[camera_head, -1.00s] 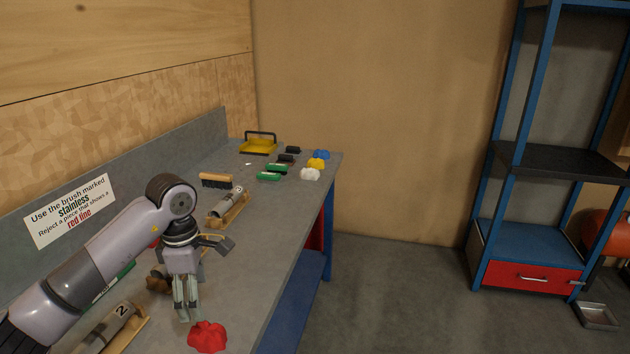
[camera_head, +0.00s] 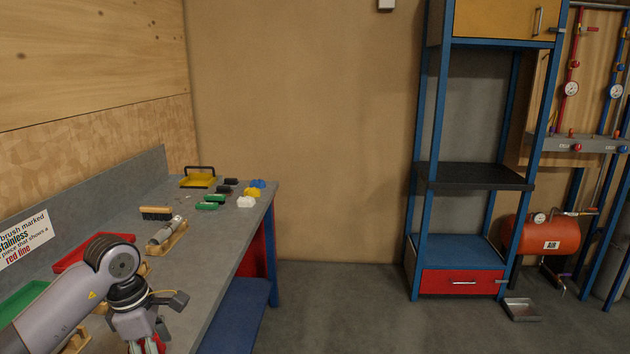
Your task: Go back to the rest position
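My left arm comes in from the lower left over the grey workbench (camera_head: 215,250). My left gripper (camera_head: 148,345) points down at the bottom edge of the head view, and its fingertips are partly cut off. A bit of red shows at the fingers, and I cannot tell whether they hold it or it lies behind them. My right gripper is not in view.
On the bench are a cylindrical piece on a wooden cradle (camera_head: 166,238), a brush (camera_head: 156,213), a yellow tray (camera_head: 198,181), green brushes (camera_head: 207,205) and a white cloth (camera_head: 246,202). A red tray (camera_head: 72,255) lies beside my arm. A blue shelf (camera_head: 459,250) stands right; the floor between is clear.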

